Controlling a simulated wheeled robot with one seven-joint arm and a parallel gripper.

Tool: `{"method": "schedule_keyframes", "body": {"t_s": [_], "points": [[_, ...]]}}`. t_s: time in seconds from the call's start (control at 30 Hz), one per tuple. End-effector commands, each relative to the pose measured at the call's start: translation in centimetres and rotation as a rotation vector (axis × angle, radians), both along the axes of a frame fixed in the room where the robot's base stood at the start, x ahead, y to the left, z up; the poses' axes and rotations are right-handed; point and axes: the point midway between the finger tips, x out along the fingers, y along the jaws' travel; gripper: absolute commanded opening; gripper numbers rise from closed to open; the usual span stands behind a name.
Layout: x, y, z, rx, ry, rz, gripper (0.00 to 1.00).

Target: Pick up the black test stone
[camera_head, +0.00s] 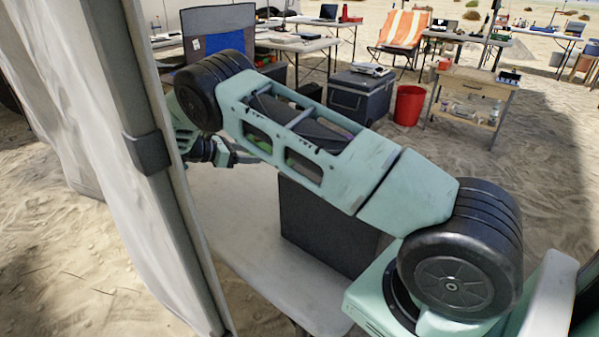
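I cannot make out the black test stone in this view. My mint-green arm crosses the middle of the picture and hides part of the white table (225,205). My gripper (247,158) shows small and partly hidden at the far left end of the arm, above the back of the table. Its fingers are too small and dark to tell whether they are open or shut, and I see nothing clearly held. A large dark box (318,225) stands on the table, partly behind my arm.
A tent pole (150,155) with white cloth (70,110) stands close on the left. Behind are a dark cooler (360,96), a red bucket (408,105), a wooden workbench (470,90) and an orange striped chair (402,28). Sand lies open at right.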

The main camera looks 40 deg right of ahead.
Motion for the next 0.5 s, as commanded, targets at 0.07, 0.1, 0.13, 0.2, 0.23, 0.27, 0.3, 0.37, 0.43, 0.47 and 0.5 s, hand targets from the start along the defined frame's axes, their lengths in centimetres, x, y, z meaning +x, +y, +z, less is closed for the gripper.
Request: {"method": "schedule_keyframes", "body": {"t_s": [0.07, 0.1, 0.13, 0.2, 0.23, 0.27, 0.3, 0.37, 0.43, 0.47, 0.5], "points": [[0.0, -0.2, -0.7, 0.0, -0.001, 0.0, 0.6], [-0.1, -0.5, -0.8, 0.0, 0.0, -0.001, 0.6], [-0.2, -0.8, -0.8, -0.001, 0.001, -0.002, 0.6], [-0.4, -1.8, -1.1, 0.0, 0.003, -0.003, 0.6], [-0.6, -2.3, -1.3, 0.001, 0.002, -0.003, 0.6], [-0.7, -2.9, -1.5, 0.0, 0.003, -0.004, 0.6], [-0.9, -3.6, -1.8, -0.001, 0.003, -0.004, 0.6], [-1.2, -4.8, -2.3, 0.0, 0.004, -0.004, 0.6], [-1.5, -6.1, -2.9, 0.0, 0.003, -0.004, 0.6], [-1.7, -6.7, -3.1, 0.001, 0.003, -0.004, 0.6], [-1.8, -7.4, -3.4, 0.0, 0.003, -0.003, 0.6]]}}
